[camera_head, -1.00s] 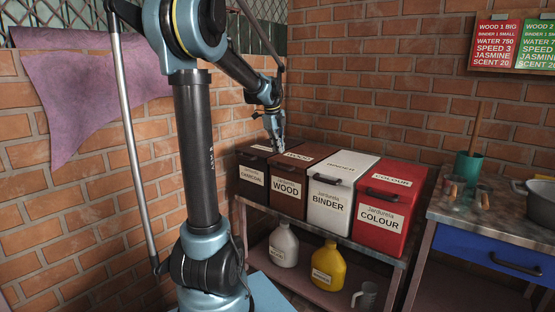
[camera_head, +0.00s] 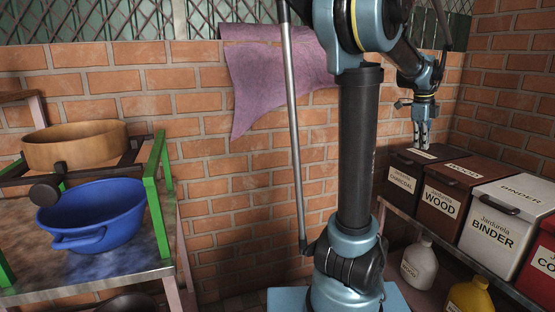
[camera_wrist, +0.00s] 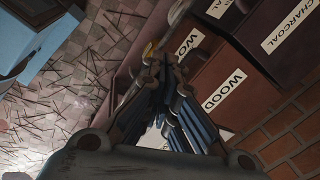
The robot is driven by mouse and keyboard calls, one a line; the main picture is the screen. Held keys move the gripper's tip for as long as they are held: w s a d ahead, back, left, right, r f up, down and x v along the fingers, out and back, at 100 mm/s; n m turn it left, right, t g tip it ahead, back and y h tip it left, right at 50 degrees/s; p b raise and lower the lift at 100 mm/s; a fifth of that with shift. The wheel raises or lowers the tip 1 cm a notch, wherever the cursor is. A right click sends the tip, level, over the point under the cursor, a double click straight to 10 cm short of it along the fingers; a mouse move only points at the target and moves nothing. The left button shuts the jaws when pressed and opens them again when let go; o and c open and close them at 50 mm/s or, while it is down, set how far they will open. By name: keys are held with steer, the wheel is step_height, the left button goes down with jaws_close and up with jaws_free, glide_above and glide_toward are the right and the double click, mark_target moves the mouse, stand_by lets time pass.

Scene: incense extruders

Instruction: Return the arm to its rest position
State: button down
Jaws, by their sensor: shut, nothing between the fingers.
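My gripper (camera_head: 422,144) points down above the back of the dark charcoal bin (camera_head: 402,180) in the head view. Its fingers are together with nothing held between them. In the wrist view the fingers (camera_wrist: 153,62) show in the middle, in front of the brown wood bin (camera_wrist: 222,85). A gap between fingertips and bin lids is hard to judge. The arm bends over from its upright lower part toward the bins.
The white binder bin (camera_head: 489,232) and a red bin (camera_head: 543,258) continue the row on the shelf. A white jug (camera_head: 419,262) and yellow jug (camera_head: 470,297) sit below. At left, a blue basin (camera_head: 92,216) stands on a table under a wooden sieve (camera_head: 76,147). Purple cloth (camera_head: 270,75) hangs on the brick wall.

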steer(key=s+a+f+n+y, duration=0.1)
steer(key=s+a+f+n, duration=0.25)
steer(key=a+n, duration=0.55)
steer(key=s+a+f+n, duration=0.2)
steer(key=a+f+n, duration=0.2)
steer(key=a, duration=0.8)
steer(key=s+a+f+n+t+y, duration=0.1)
steer(key=s+a+f+n, duration=1.2)
steer(key=a+f+n, duration=0.1)
steer(key=shift+s+a+n, duration=0.15)
steer(key=shift+s+n, duration=0.05)
steer(key=shift+n, duration=0.5)
